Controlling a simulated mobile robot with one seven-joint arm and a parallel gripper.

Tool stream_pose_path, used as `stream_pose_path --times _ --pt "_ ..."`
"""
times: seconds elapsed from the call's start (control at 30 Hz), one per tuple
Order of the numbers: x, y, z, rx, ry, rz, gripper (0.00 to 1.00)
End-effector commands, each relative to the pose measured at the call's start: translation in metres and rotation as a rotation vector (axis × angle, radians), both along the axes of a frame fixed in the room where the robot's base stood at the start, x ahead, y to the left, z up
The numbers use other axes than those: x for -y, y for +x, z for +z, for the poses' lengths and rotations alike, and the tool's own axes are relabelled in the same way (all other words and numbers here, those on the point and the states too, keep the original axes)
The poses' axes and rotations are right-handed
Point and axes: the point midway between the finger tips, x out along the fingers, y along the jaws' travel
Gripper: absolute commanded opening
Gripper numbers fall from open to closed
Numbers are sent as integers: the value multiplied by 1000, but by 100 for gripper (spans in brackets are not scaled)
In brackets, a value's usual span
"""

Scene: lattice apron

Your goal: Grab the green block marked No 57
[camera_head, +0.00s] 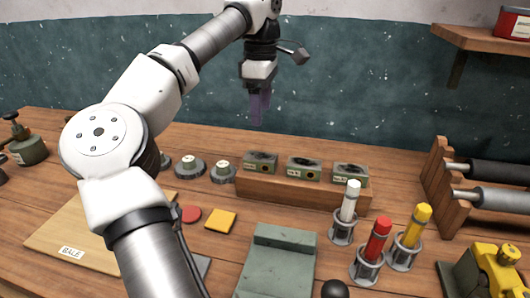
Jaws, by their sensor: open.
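Three green blocks with dark tops, small pale labels and a round mark on the front sit in a row on a wooden rack: the left block (260,162), the middle block (304,169) and the right block (350,175). The labels are too small to read surely, so I cannot tell which is No 57. My gripper (259,110) points down with its purple fingers, open and empty. In the picture it is above the left block, apart from it and clearly higher.
The wooden rack (300,193) stands mid-table. Red, white and yellow cylinders in wire stands, including the white one (349,200), are in front at right. Rollers on a wooden holder (436,180) stand far right. A green plate (275,268) lies in front. Round grey pieces (223,173) lie left.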

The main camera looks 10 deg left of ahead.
Motion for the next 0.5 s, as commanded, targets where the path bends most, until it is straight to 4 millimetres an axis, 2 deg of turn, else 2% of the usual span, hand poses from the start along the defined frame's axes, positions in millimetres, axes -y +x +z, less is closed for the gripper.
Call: stream_pose_path --times 0.3,0.5 --pt "0 -1 -56 -3 -2 -2 65" --pt "0 -1 -81 -2 0 0 65"
